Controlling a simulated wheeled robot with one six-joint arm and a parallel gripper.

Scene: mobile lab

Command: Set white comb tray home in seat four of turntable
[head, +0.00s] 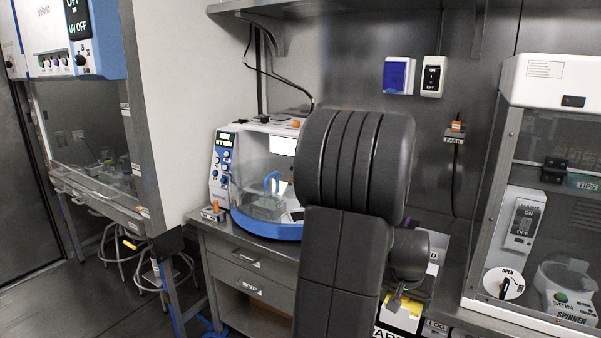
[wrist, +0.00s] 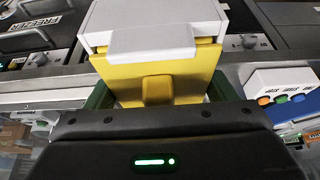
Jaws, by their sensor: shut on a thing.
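A white block with a yellow face and a raised yellow knob (wrist: 157,60) sits between the dark green fingers of my gripper (wrist: 160,92) in the wrist view. My gripper is shut on this white and yellow piece. No comb teeth or seat number show on it, so I cannot tell whether it is the white comb tray. A yellow and white patch (head: 403,316) shows below my wrist in the head view, where my arm hides much of the scene. A blue-based machine with a curved clear cover (head: 262,180) stands left of my arm; I cannot make out a numbered turntable in it.
The machine stands on a grey drawer bench (head: 245,262). A glass-fronted cabinet (head: 545,180) with a spinner (head: 565,290) is at the right. A hood (head: 85,150) is at the left, with stools beneath. In the wrist view, a white button box (wrist: 285,92) lies at the right.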

